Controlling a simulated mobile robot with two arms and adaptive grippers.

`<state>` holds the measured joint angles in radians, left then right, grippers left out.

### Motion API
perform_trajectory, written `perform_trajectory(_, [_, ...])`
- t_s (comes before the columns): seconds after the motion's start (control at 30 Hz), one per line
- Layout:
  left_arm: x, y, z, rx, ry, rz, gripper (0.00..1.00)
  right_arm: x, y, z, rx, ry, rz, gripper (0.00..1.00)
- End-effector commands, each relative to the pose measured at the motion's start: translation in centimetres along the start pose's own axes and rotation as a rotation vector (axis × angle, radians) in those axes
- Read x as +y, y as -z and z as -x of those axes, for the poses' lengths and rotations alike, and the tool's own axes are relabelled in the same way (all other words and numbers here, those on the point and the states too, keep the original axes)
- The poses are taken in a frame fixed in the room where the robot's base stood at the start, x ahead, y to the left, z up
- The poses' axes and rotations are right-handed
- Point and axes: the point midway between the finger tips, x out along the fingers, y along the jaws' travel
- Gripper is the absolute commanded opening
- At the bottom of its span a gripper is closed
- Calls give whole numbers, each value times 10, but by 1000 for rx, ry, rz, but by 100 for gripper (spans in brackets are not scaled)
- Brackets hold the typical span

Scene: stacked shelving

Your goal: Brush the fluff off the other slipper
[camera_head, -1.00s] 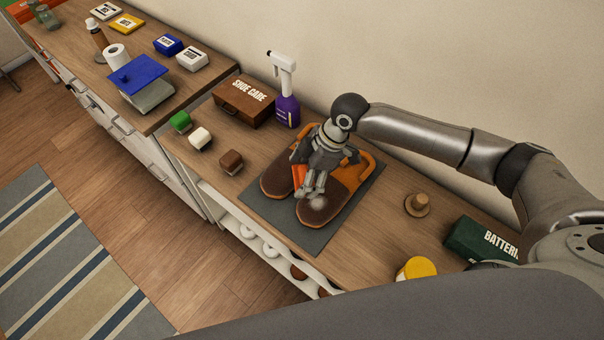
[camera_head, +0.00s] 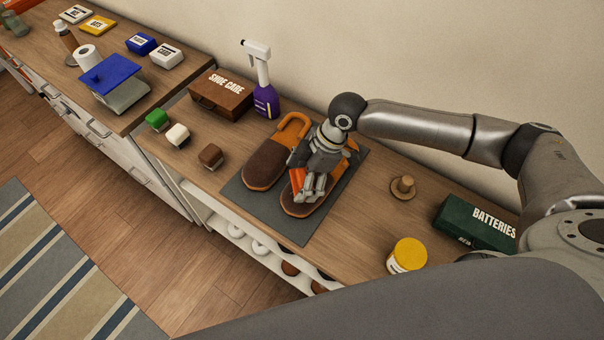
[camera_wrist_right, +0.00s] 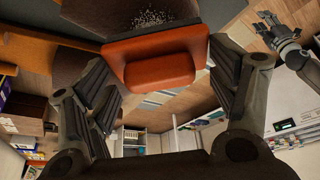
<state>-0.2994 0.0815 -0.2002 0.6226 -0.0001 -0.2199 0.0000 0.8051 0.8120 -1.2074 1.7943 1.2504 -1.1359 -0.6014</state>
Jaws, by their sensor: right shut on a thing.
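Two brown slippers with orange trim lie side by side on a grey mat (camera_head: 235,197). The left slipper (camera_head: 265,165) is in clear view and looks clean. My right gripper (camera_head: 308,193) is over the right slipper (camera_head: 318,203) and hides much of it. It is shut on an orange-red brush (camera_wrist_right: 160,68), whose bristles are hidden. In the right wrist view, pale specks of fluff (camera_wrist_right: 150,17) lie on the dark slipper just beyond the brush. I cannot tell whether brush and slipper touch. My left gripper (camera_wrist_right: 280,35) shows small in that view, away from the slippers, fingers apart.
Behind the mat stand a shoe care box (camera_head: 222,94) and a purple spray bottle (camera_head: 266,90). A wooden knob (camera_head: 403,187), yellow-lidded jar (camera_head: 407,255) and batteries box (camera_head: 475,224) are on the right.

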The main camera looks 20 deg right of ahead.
Motion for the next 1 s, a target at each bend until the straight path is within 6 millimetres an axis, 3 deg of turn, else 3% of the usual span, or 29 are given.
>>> perform_trajectory(1.0, [2, -3, -4, -4, -2, 1, 40, 0, -5, -13, 1, -1, 0, 61])
